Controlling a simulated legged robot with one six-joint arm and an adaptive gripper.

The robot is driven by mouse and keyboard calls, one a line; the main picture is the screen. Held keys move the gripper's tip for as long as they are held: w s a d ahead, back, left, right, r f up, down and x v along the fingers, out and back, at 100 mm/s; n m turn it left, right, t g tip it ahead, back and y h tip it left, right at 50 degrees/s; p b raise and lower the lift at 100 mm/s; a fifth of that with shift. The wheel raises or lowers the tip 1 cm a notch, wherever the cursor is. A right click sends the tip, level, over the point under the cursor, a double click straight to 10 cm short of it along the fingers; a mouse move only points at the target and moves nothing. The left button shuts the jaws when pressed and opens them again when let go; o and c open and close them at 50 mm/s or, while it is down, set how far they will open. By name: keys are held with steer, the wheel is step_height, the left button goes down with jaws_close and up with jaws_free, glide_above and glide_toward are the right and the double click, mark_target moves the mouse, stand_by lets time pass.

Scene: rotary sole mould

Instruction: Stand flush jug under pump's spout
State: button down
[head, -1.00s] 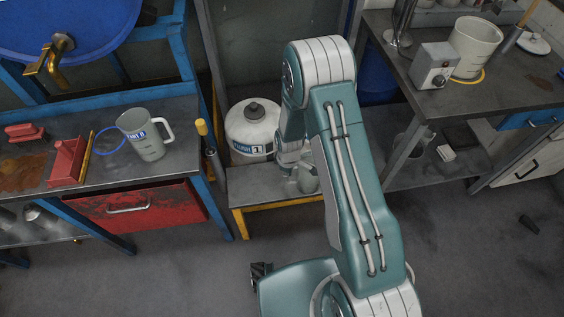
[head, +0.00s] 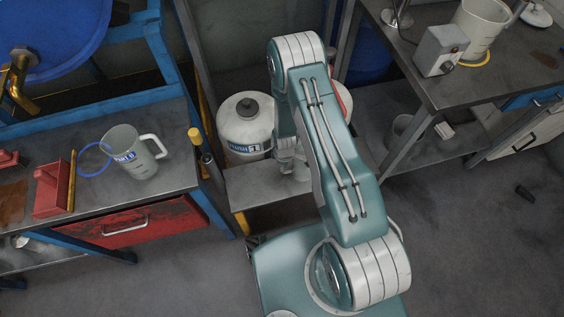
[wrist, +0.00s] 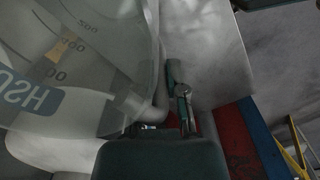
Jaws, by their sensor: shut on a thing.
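My gripper (wrist: 178,98) is shut on the handle (wrist: 150,108) of a translucent jug in the wrist view. The jug (wrist: 95,70) fills the left of that view, with volume marks and a blue label that shows upside down, reading part of "FLUSH". In the head view my arm mostly hides the gripper and jug, beside the white drum. A brass spout (head: 17,80) hangs from the blue drum at the far left; I cannot tell whether it is the pump's spout. A metal post (head: 397,15) on a round foot stands on the right bench; its top is out of view.
Another labelled jug (head: 138,160) stands on the left bench beside a blue ring and a red block (head: 52,190). A white drum (head: 243,128) stands on the low stand. The right bench holds a grey box (head: 440,50) and a pale jug (head: 477,32). Open floor lies at right.

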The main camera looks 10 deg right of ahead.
steer(key=shift+a+f, duration=0.1)
steer(key=shift+f, duration=0.05)
steer(key=c, duration=0.7)
jaws_free()
